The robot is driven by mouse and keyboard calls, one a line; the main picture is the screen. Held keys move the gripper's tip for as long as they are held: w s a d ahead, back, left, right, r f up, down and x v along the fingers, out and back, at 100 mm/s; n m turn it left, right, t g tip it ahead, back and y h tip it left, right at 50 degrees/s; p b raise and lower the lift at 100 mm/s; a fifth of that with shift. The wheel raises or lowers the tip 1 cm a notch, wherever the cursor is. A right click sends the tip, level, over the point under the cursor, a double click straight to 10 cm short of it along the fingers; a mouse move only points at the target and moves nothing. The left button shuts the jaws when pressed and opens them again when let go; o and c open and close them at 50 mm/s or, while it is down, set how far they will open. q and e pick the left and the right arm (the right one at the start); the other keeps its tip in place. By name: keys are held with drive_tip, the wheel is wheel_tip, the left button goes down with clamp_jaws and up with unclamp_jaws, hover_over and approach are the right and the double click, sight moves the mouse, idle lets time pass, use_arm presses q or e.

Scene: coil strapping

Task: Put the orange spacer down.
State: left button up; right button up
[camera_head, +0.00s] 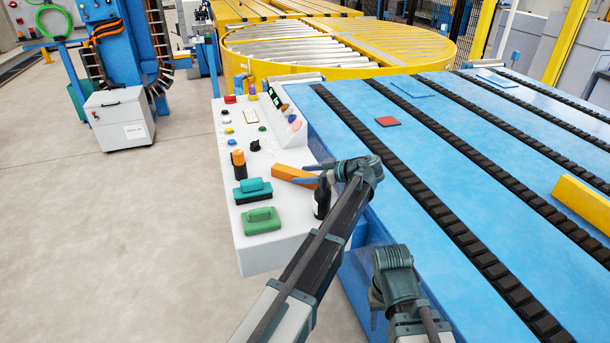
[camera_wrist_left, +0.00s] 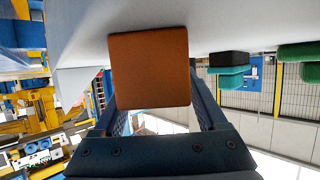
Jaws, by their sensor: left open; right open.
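The orange spacer (camera_head: 292,176) is a long block lying on the white console top, beside the blue conveyor. My left gripper (camera_head: 321,176) is open at the spacer's right end. In the left wrist view the spacer's end face (camera_wrist_left: 150,68) fills the space between the two spread fingers (camera_wrist_left: 158,108), and its far edge appears to meet the white surface. Whether either finger still touches it I cannot tell. My right gripper (camera_head: 374,300) is open, low beside the conveyor's near edge, and seems empty; its fingers are partly hidden.
The white console (camera_head: 230,245) also holds a teal block (camera_head: 252,188), a green block (camera_head: 262,220), an orange-and-black cylinder (camera_head: 238,164), a black bottle (camera_head: 321,200) and several buttons.

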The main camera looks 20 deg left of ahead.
use_arm(q)
drive_tip(key=p+v, duration=0.2)
drive_tip(key=v, duration=0.4)
drive_tip(key=shift+d+r+p, duration=0.3)
drive_tip(key=shift+r+p, duration=0.05)
drive_tip(key=shift+s+d, duration=0.1)
drive_tip(key=shift+d, duration=0.3)
drive_tip(key=shift+r, duration=0.1)
